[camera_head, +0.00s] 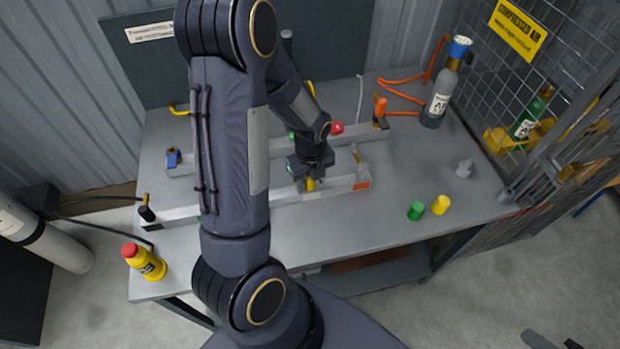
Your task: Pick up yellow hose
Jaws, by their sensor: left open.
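A yellow curved piece that looks like the yellow hose (179,109) shows at the table's back left. Another bit of yellow shows right of my upper arm, near the back wall. My arm hides whatever lies between them. My left gripper (309,182) points down over the front grey rail (285,192) at the middle of the table. It is open, with a small yellow part at its fingertips. I cannot tell whether it touches that part or whether the part belongs to the hose. My right gripper is not in view.
The grey table (350,228) has clear room at its front. A green cap (416,210) and a yellow cap (441,204) stand at front right. A grey cylinder (439,98) with an orange hose (404,92) stands back right. A yellow bottle (149,264) is front left.

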